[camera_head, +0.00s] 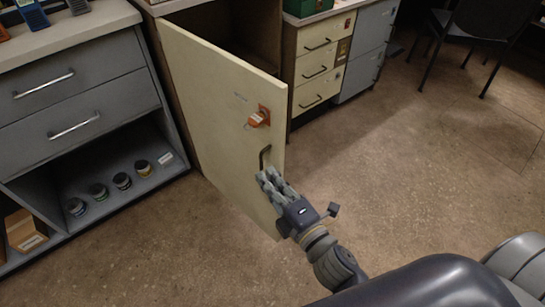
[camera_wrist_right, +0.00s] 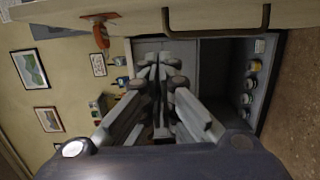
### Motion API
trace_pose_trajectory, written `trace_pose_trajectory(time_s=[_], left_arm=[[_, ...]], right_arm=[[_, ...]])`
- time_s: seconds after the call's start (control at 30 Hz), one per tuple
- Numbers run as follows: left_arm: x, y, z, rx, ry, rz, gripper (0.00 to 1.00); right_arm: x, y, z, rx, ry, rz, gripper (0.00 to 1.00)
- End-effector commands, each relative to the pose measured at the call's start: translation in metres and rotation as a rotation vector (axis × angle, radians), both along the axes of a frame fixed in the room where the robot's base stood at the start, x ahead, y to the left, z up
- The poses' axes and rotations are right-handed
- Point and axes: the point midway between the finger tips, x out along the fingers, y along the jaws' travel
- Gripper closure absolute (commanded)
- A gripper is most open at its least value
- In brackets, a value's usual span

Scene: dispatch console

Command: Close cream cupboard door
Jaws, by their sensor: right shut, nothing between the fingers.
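The cream cupboard door (camera_head: 215,115) stands wide open, swung out from the cupboard towards me. It has an orange latch (camera_head: 259,117) and a dark bar handle (camera_head: 265,157) near its free edge. My right gripper (camera_head: 268,178) is shut and empty, just below the handle at the free edge of the door. I cannot tell whether it touches the door. In the right wrist view the shut fingers (camera_wrist_right: 162,65) point past the door's edge (camera_wrist_right: 215,18), with the handle (camera_wrist_right: 225,30) close by. My left gripper is not in view.
A grey drawer unit (camera_head: 75,95) with an open lower shelf holding several small jars stands left of the door. Cream drawers (camera_head: 320,65) and a grey cabinet (camera_head: 368,50) stand right of the cupboard. A dark chair (camera_head: 485,30) is at upper right. The floor (camera_head: 420,160) right of the door is clear.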

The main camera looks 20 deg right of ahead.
Motion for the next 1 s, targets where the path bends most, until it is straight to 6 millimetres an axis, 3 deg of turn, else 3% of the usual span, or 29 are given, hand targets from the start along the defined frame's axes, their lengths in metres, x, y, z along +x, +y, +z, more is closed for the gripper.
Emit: trace_pose_trajectory(time_s=[0.23, 0.4, 0.6, 1.0], left_arm=[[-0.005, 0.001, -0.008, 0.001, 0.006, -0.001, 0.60], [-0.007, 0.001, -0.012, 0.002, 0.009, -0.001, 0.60], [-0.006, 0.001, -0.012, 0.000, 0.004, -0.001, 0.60], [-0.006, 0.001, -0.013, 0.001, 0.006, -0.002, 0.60]], right_arm=[[0.040, 0.010, 0.001, 0.000, -0.002, 0.001, 1.00], [0.051, -0.015, 0.000, -0.004, 0.000, 0.001, 1.00], [0.056, -0.025, -0.001, 0.000, 0.002, 0.001, 1.00], [0.056, -0.027, -0.001, 0.000, 0.002, 0.001, 1.00]])
